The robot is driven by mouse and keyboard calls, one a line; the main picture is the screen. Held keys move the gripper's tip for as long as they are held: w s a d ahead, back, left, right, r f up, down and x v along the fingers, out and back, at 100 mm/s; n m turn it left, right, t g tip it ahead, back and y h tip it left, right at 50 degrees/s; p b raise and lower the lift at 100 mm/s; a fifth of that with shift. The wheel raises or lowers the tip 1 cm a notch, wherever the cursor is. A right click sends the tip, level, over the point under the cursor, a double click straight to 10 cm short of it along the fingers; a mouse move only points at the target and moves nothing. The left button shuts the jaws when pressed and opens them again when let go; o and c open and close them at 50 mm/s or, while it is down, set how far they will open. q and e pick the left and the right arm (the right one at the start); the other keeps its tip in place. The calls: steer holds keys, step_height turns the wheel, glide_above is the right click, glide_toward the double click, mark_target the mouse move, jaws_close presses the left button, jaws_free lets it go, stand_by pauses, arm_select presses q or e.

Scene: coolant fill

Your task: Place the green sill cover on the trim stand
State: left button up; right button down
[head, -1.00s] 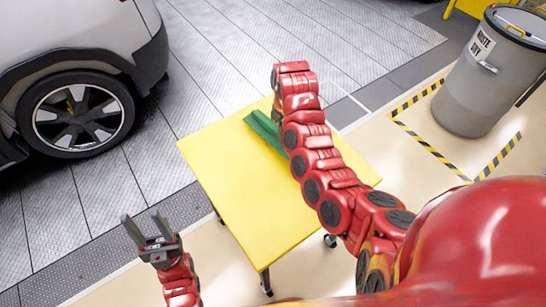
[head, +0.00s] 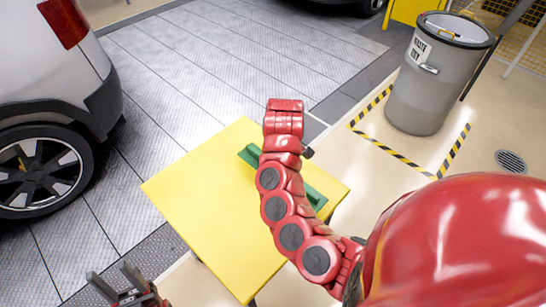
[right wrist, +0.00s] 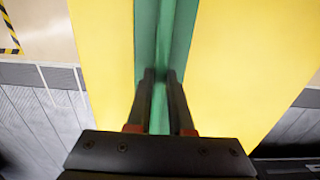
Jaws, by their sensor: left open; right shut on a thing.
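The green sill cover (head: 249,155) is a long channel-shaped strip lying diagonally over the yellow top of the trim stand (head: 205,200). My right arm hides its middle in the head view; both ends show. In the right wrist view the cover (right wrist: 150,30) runs lengthwise between the fingers of my right gripper (right wrist: 160,76), which is shut on it over the yellow top (right wrist: 235,60). I cannot tell whether the cover's underside touches the top. My left gripper (head: 111,273) is open and empty, low at the left, apart from the stand.
A grey waste bin (head: 428,85) stands at the upper right inside black-and-yellow floor tape (head: 400,157). A silver car (head: 60,90) is at the left. A floor drain (head: 510,161) is at the right. The rest of the yellow top is bare.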

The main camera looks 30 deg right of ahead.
steer(key=w+d+b, duration=0.1)
steer(key=w, duration=0.1)
steer(key=w+d, duration=0.2)
steer(key=w, duration=0.1)
steer(key=w+d+f+b, duration=0.1)
steer(key=w, duration=0.2)
steer(key=shift+w+d+b, duration=0.25)
steer(key=shift+b, duration=0.1)
steer(key=shift+w+d+p, duration=0.1)
steer(key=shift+w+p, duration=0.2)
steer(key=shift+w+d+f, duration=0.15)
steer(key=shift+w+f, duration=0.05)
steer(key=shift+w, duration=0.2)
steer(key=shift+w+d+r, duration=0.15)
steer(key=shift+w, duration=0.15)
steer(key=shift+f+p, duration=0.3)
steer(key=shift+p, duration=0.05)
steer(key=shift+f, duration=1.6)
